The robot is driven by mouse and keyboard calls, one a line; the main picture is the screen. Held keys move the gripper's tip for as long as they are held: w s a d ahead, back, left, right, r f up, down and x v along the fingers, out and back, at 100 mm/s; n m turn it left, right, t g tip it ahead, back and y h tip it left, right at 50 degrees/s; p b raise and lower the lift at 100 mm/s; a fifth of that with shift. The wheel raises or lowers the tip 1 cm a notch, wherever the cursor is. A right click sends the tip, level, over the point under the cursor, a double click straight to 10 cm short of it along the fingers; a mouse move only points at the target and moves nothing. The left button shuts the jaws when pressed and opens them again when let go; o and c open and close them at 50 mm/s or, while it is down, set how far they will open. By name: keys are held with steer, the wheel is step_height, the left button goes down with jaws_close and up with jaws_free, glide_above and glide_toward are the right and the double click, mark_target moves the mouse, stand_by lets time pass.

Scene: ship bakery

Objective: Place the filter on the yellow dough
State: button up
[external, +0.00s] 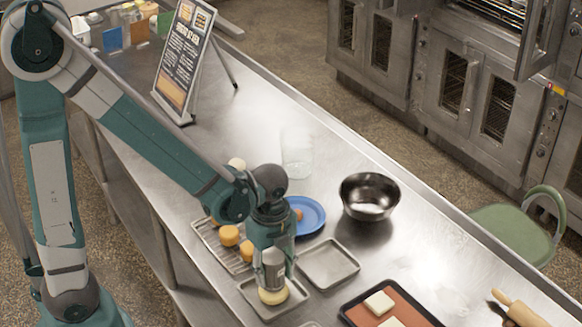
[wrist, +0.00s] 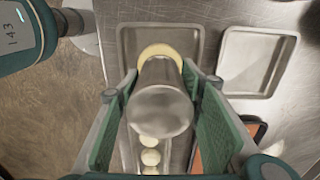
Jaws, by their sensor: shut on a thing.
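My gripper (external: 278,248) is shut on the filter (external: 273,268), a grey metallic cylinder held upright. In the wrist view the filter (wrist: 160,98) sits between the green finger pads of my gripper (wrist: 163,115). The yellow dough (external: 273,296) is a pale round in a small metal tray (external: 246,292), directly below the filter. In the wrist view the rim of the dough (wrist: 160,49) shows behind the filter, which hides the rest. I cannot tell whether the filter touches the dough.
An empty metal tray (external: 328,264) lies to the right. A rack with several buns (external: 229,236) and a blue plate (external: 310,217) stand behind. A black bowl (external: 368,193), a clear jar (external: 297,150), an orange-lined tray (external: 365,319) and a rolling pin (external: 522,312) are also on the counter.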

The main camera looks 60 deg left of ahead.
mark_target(272, 256)
steer(key=shift+f, duration=0.35)
steer(key=shift+f, duration=0.15)
steer(key=o, duration=1)
steer(key=shift+o, duration=0.2)
steer(key=shift+r, duration=0.3)
steer(key=shift+r+p, duration=0.35)
steer(key=shift+r, duration=5.5)
